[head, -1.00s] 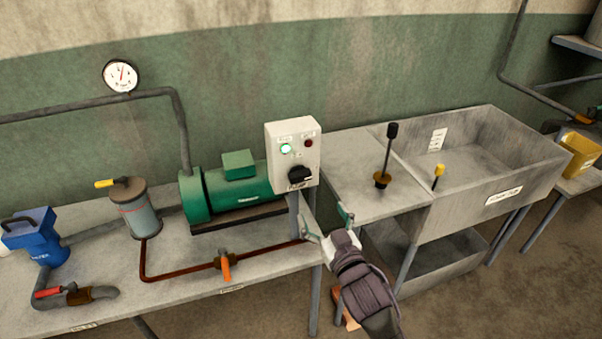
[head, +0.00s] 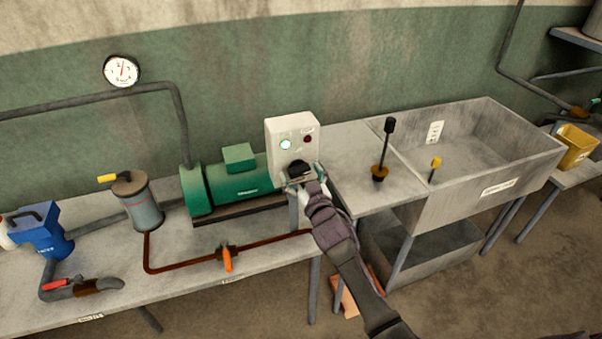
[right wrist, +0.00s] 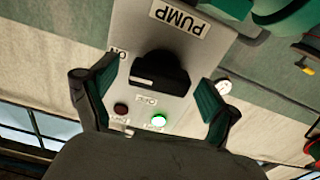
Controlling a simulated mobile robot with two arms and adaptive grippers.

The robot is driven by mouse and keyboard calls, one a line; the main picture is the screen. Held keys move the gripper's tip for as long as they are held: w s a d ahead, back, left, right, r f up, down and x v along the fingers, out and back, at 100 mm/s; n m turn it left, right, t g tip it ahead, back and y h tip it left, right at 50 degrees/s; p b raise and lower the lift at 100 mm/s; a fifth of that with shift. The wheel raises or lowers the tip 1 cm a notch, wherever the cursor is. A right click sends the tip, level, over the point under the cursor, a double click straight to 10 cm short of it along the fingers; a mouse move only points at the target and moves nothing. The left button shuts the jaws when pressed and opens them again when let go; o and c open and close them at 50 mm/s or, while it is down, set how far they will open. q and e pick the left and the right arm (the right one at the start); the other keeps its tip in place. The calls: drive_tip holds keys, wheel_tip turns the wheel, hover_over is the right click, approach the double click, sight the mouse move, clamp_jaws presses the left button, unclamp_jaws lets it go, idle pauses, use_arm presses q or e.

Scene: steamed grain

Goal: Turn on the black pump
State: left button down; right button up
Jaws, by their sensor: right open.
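The pump control box (head: 294,136) is a light grey panel on a post at the front of the bench. It has a lit green lamp (head: 285,144), a dark red lamp (head: 308,139) and a black rotary knob (head: 298,168). In the right wrist view the black knob (right wrist: 158,72) lies below a PUMP label (right wrist: 180,17). My right gripper (head: 300,183) is open at the knob, with its green-padded fingers on either side of it; whether they touch it I cannot tell. The green pump motor (head: 228,185) stands just left of the box. My left gripper is not in view.
A grey tank (head: 137,202), a blue filter unit (head: 42,235) and pipes with an orange-handled valve (head: 227,260) occupy the left bench. A black lever (head: 388,145) stands on the table right of the box, beside a concrete sink (head: 485,170). A gauge (head: 121,71) hangs above.

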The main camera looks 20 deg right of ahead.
drive_tip(key=c, duration=1.1)
drive_tip(key=shift+m, duration=0.6)
drive_tip(key=shift+c, duration=0.2)
drive_tip(key=o, duration=1.1)
drive_tip(key=shift+o, duration=0.2)
drive_tip(key=s, duration=1.2)
drive_tip(key=shift+d, duration=0.2)
